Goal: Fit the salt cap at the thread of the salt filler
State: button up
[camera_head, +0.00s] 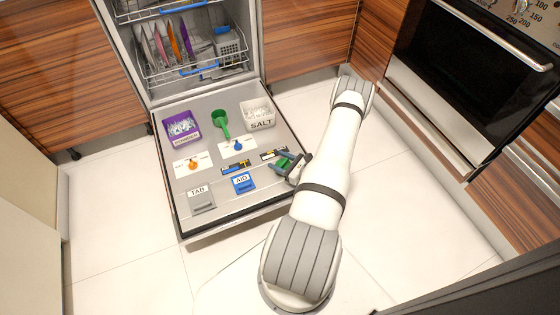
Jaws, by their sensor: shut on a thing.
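My gripper (285,165) is low over the right side of the open dishwasher door. It is shut on a small green thing (283,162), which looks like the salt cap. The fingers and wrist partly hide it, so its tilt and any gap to the door cannot be told. No thread of the salt filler can be made out. A white box marked SALT (259,115) stands on the door above my gripper in the picture. A green funnel or scoop (220,122) lies to the left of the box.
The dishwasher door (225,212) also bears a purple box (182,127), cards with an orange knob (194,163) and a blue knob (238,146), a grey TAB lid (201,200) and a blue AID lid (243,182). A loaded rack (190,70) is behind. An oven (475,75) stands right.

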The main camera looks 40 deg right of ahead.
jog(key=shift+f, duration=0.25)
jog(key=o, duration=1)
jog(key=shift+r, duration=0.1)
jog(key=shift+o, duration=0.2)
jog(key=p+v, duration=0.2)
jog(key=v, duration=0.4)
jog(key=shift+s+d+r, duration=0.1)
jog(key=shift+s+d, duration=0.05)
jog(key=shift+s, duration=0.1)
jog(key=shift+s+d, duration=0.15)
jog(key=shift+s, duration=0.45)
